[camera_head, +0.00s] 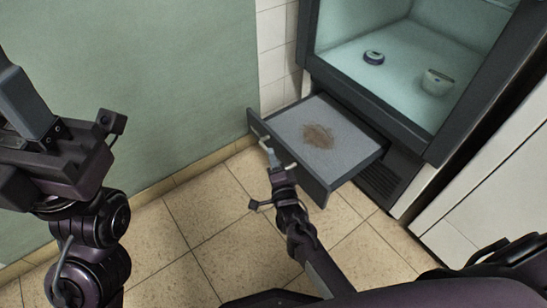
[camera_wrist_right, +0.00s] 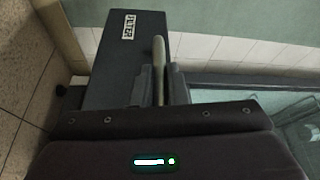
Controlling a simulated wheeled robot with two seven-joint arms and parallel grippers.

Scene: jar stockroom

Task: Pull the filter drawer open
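The filter drawer (camera_head: 292,112) stands pulled out from the base of the cabinet, showing a grey bed with a brown dusty patch. Its dark front carries a FILTER label in the right wrist view (camera_wrist_right: 130,27). The light bar handle (camera_wrist_right: 158,58) is on the drawer front. My right gripper (camera_head: 277,163) is at this handle. In the right wrist view its fingers (camera_wrist_right: 159,88) lie close on both sides of the bar, shut on it. My left arm is at the left of the head view, away from the drawer; its fingertips are not clearly visible.
The cabinet (camera_head: 377,103) above the drawer has a pale interior with a small dark-rimmed round item (camera_head: 373,58) and a white cup-like container (camera_head: 437,83). A green wall (camera_head: 150,70) is at left. Tiled floor (camera_head: 205,208) lies clear in front of the drawer.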

